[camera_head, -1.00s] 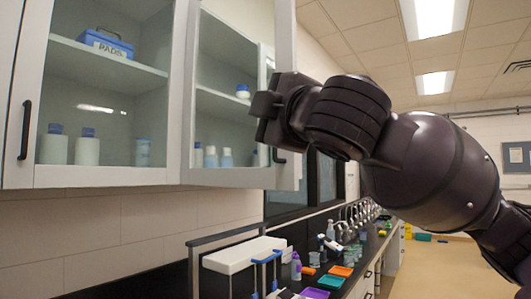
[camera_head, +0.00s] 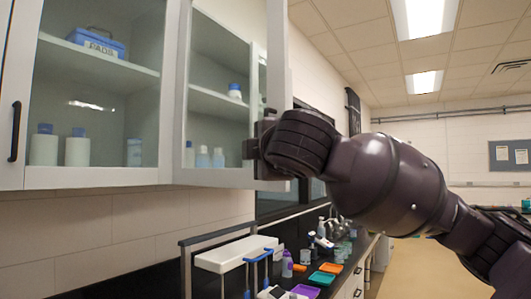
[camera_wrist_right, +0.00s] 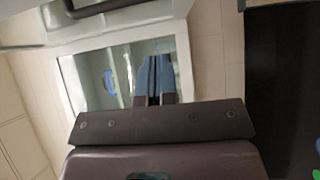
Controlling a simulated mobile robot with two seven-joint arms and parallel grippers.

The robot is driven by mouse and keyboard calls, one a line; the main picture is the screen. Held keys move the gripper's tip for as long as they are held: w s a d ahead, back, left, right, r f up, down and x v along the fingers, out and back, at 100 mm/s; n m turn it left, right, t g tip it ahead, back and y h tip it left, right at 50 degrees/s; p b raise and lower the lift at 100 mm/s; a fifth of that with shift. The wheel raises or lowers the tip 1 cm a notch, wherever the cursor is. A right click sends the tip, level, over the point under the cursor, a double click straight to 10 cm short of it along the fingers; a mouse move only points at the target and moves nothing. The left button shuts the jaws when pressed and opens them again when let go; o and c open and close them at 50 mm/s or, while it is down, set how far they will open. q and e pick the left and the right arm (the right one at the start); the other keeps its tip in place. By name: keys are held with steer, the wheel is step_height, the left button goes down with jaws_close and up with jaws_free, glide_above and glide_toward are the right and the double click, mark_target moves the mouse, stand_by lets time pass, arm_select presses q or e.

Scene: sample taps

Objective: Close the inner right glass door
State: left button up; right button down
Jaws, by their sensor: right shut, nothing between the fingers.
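The white-framed glass door (camera_head: 279,60) at the right end of the wall cabinet stands out from the cabinet at an angle, its frame edge tall in the head view. My right gripper (camera_head: 252,149) is at the lower part of this door, shut and empty. My right wrist hides part of the frame and the handle area, and I cannot tell whether the gripper touches the door. In the right wrist view the closed fingers (camera_wrist_right: 155,78) point at a white-framed glass pane (camera_wrist_right: 110,75). My left gripper is not in view.
Blue-capped bottles (camera_head: 202,157) and a blue box (camera_head: 96,42) stand on the cabinet shelves. A neighbouring door has a black handle (camera_head: 15,131). Below, the dark bench holds a white-topped stand (camera_head: 235,252) and coloured trays (camera_head: 330,267). The aisle on the right is clear.

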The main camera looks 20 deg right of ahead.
steer(key=w+d+p, duration=0.1)
steer(key=w+d, duration=0.1)
steer(key=w, duration=0.4)
steer(key=shift+w+d, duration=0.15)
steer(key=shift+d, duration=0.25)
steer(key=shift+d, duration=0.2)
